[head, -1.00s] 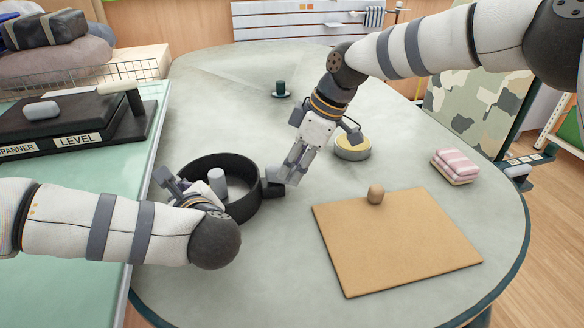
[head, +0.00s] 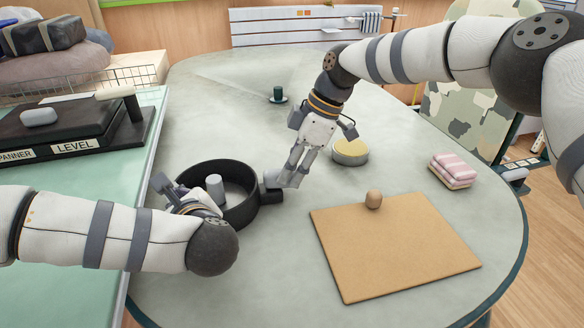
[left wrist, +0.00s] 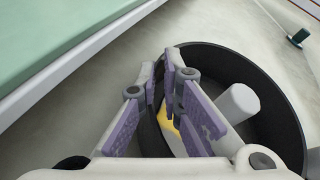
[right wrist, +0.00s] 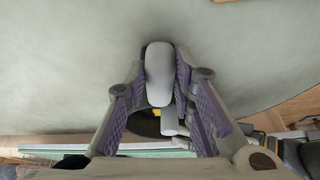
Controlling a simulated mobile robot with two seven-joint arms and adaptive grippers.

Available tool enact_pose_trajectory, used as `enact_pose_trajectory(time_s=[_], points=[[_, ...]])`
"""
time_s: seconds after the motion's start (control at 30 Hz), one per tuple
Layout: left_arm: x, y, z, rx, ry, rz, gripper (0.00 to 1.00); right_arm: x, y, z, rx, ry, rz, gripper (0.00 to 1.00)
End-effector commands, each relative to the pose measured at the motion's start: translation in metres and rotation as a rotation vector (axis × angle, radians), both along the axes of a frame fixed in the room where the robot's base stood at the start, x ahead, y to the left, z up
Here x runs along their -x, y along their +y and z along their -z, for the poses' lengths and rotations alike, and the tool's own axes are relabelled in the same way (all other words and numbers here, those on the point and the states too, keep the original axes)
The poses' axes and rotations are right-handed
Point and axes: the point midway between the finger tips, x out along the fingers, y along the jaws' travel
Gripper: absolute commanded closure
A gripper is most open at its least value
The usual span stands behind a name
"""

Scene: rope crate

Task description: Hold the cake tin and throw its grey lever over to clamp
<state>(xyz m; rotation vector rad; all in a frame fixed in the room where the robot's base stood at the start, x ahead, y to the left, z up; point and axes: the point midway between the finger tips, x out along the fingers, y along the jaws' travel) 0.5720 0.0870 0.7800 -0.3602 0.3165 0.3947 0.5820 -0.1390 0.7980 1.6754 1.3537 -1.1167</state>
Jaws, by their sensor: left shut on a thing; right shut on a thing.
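The cake tin (head: 246,207) is a round black open ring on the table, left of centre in the head view. It fills the right of the left wrist view (left wrist: 285,85). My left gripper (head: 187,190) is shut on the tin's left wall, one finger inside. A grey cylinder (head: 215,186) stands inside the tin, and a yellow patch (left wrist: 166,124) shows behind my left fingers. A dark block (head: 271,194) juts from the tin's right side. My right gripper (head: 284,181) is shut there on the grey lever (right wrist: 158,72), which sits between its fingers and is mostly hidden in the head view.
A tan board (head: 395,250) with a brown knob lies front right. A round yellow-topped tin (head: 350,152) stands close right of my right gripper. Folded pink cloths (head: 451,170) lie further right. A green cup (head: 278,94) stands at the back. A green side bench (head: 75,220) borders the left.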

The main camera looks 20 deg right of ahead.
Motion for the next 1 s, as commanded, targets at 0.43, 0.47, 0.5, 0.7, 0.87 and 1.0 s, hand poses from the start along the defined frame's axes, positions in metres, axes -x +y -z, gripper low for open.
enact_pose_trajectory(time_s=[0.43,0.47,0.5,0.7,0.87,1.0], points=[[0.001,0.000,0.004,0.002,0.008,0.001,1.00,0.001,-0.004,-0.008,0.000,0.000,0.000,0.68],[0.001,0.000,0.004,0.002,0.008,0.001,1.00,0.001,-0.006,-0.014,0.000,-0.001,0.000,0.68],[0.001,0.000,0.004,0.002,0.008,0.001,1.00,0.002,-0.009,-0.023,0.000,-0.002,0.001,0.68],[0.001,0.000,0.004,0.002,0.008,0.001,1.00,0.007,-0.030,-0.074,0.000,-0.002,0.000,0.68],[0.001,0.000,0.004,0.002,0.008,0.001,1.00,0.010,-0.041,-0.101,0.000,0.000,-0.001,0.68],[0.001,0.000,0.004,0.002,0.008,0.001,1.00,0.011,-0.044,-0.110,0.000,0.001,-0.002,0.68]])
